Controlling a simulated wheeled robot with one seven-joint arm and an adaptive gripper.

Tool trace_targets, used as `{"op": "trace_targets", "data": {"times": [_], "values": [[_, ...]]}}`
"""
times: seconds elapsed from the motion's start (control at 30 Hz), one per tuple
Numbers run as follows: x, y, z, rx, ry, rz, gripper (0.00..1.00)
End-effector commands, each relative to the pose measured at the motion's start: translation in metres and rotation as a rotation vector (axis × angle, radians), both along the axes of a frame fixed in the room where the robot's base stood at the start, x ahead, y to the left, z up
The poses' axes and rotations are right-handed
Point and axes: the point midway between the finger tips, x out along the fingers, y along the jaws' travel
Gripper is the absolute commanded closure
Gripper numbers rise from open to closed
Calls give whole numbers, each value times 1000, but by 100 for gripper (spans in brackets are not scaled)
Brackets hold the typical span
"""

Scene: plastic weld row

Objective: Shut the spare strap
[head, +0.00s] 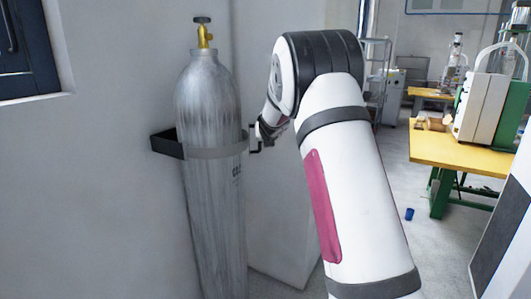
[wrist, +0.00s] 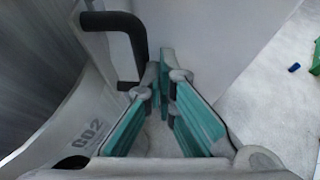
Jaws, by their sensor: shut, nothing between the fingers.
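A grey gas cylinder (head: 208,100) with a brass valve stands upright against the wall. A grey strap (head: 217,152) runs across its front from a black bracket (head: 167,144) on the left. A black bent handle (head: 255,147) is at the strap's right end. The handle also shows large in the wrist view (wrist: 134,40), left of my fingertips. My gripper (wrist: 165,78) is shut and empty, with its tips close beside the handle and not around it. In the head view my gripper (head: 262,130) is partly hidden by my arm. I cannot tell whether the strap's end is latched.
A pale wall and panel (head: 285,240) stand close behind and right of the cylinder. A yellow workbench (head: 455,153) with machines is at the far right. A small blue object (head: 409,214) lies on the floor, which is otherwise clear there.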

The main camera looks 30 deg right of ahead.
Motion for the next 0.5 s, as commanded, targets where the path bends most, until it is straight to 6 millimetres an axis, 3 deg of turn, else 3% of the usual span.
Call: {"op": "trace_targets", "data": {"times": [0.2, 0.5], "values": [[23, -4, -1, -1, 0, 79, 100], [32, -5, 0, 0, 1, 116, 100]]}}
